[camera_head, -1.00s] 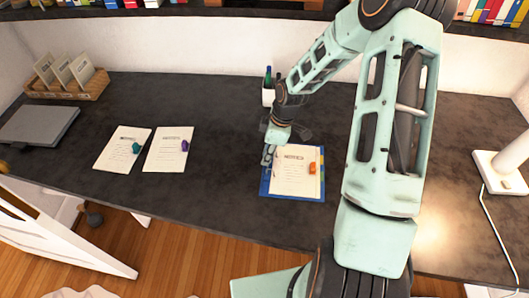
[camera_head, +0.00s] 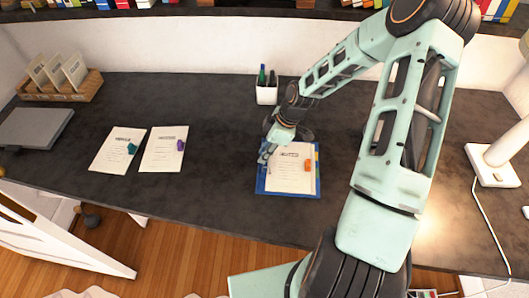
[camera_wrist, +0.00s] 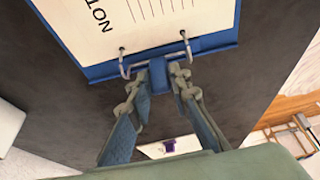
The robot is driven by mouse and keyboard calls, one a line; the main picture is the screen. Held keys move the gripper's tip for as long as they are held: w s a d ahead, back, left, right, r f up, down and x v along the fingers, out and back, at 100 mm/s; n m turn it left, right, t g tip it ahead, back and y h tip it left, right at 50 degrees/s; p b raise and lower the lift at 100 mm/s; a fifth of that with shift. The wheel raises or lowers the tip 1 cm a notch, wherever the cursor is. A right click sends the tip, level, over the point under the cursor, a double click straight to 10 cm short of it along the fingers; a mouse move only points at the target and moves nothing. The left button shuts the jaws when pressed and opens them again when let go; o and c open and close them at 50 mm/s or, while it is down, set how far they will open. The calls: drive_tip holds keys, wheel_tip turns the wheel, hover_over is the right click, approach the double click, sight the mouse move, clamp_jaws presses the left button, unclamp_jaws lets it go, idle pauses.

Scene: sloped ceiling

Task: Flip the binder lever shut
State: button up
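The blue binder (camera_head: 261,187) lies open-faced on the dark desk, with a white page (camera_head: 290,175) on it. In the wrist view the binder (camera_wrist: 218,42) shows its metal ring (camera_wrist: 124,68) passing through the page's holes. A small blue tab (camera_wrist: 158,80), perhaps the lever, sticks out at the binder's edge near the ring. My gripper (camera_wrist: 162,76) is at this edge with its fingers apart, one on each side of the tab. I cannot tell whether they touch it. In the head view my gripper (camera_head: 265,154) is over the binder's left edge, partly hidden by my wrist.
An orange clip (camera_head: 308,165) sits on the binder page. Two sheets (camera_head: 110,158) (camera_head: 160,158) with teal and purple clips lie left. A pen cup (camera_head: 267,95) stands behind my wrist. A laptop (camera_head: 36,128) is far left, a white lamp (camera_head: 493,165) right. The desk between sheets and binder is clear.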

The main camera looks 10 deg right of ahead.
drive_tip(key=shift+o, duration=0.5)
drive_tip(key=v, duration=1.2)
